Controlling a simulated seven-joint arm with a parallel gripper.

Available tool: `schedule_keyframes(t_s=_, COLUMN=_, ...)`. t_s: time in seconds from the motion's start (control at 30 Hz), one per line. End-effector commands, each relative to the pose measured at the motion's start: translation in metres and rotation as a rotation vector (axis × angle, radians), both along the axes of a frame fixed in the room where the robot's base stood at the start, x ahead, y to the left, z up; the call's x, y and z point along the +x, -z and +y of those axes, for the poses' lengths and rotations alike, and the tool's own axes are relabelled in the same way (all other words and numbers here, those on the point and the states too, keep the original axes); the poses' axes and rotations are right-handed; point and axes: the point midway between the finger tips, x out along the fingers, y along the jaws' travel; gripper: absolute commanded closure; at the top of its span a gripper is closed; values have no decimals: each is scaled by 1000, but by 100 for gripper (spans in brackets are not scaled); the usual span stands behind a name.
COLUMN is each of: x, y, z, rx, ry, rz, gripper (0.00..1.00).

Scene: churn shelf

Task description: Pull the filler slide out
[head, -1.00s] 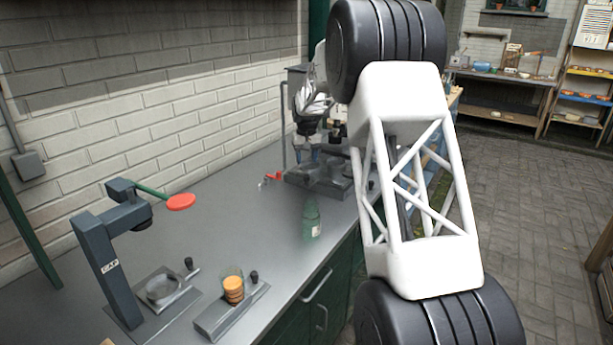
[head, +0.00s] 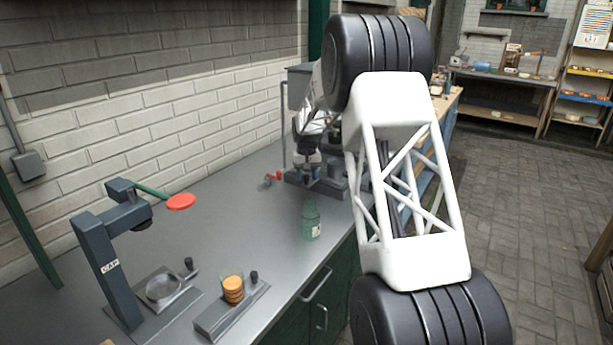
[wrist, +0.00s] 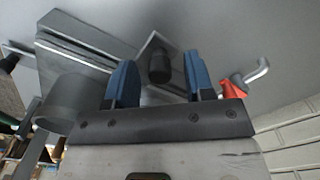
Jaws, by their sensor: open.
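The filler (head: 300,88) stands at the far end of the grey counter, partly behind my arm. Its slide shows in the wrist view as a small metal plate (wrist: 152,44) with a dark upright knob (wrist: 159,70). My gripper (wrist: 160,58) is open, with one blue finger on each side of the knob. The knob appears between the fingers with gaps on both sides; I cannot tell how deep it sits between them. In the head view my gripper (head: 308,172) is low over the filler's base, and the slide there is mostly hidden.
A red-handled tap (wrist: 232,88) is close to the right finger; a grey cylinder (wrist: 70,103) is at the left. A green bottle (head: 311,222) stands in front of the filler. The capper (head: 108,255) and a jar with orange contents (head: 233,290) are nearer.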

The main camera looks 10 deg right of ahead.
Motion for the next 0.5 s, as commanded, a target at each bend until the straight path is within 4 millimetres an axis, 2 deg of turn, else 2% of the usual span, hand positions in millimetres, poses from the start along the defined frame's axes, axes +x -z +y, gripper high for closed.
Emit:
schedule_keyframes(t_s=0.07, x=0, y=0, z=0, rx=0, ry=0, rz=0, gripper=51)
schedule_keyframes(t_s=0.37, x=0, y=0, z=0, rx=0, ry=0, rz=0, gripper=97)
schedule_keyframes(t_s=0.4, x=0, y=0, z=0, rx=0, ry=0, rz=0, gripper=100)
schedule_keyframes(t_s=0.5, x=0, y=0, z=0, rx=0, ry=0, rz=0, gripper=100)
